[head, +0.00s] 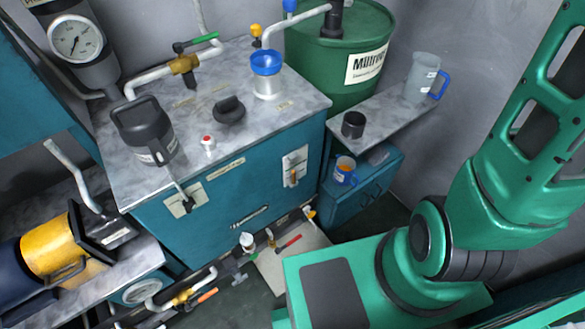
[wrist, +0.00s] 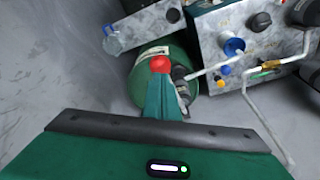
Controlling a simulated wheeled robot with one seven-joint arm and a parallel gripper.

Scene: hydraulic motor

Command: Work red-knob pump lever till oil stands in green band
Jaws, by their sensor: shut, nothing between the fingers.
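In the wrist view, a round red knob (wrist: 160,64) shows just beyond the tips of my gripper (wrist: 161,78), in front of the green drum (wrist: 140,90). My gripper's teal fingers are together with nothing between them. I cannot tell whether they touch the knob. The lever below the knob is hidden. A dark pump body (wrist: 181,76) shows beside the fingers; it also stands on the green drum (head: 335,75) in the head view. A small gauge (head: 294,167) with orange in it sits on the teal tank's front (head: 235,200). Its oil level and green band are too small to read.
On the tank top stand a blue-rimmed filler cup (head: 266,70), a dark canister (head: 143,128) and a small red-topped fitting (head: 207,141). Pipes run from tank to drum. A clear jug (head: 422,75) and a black cup (head: 353,124) stand on the right shelf.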

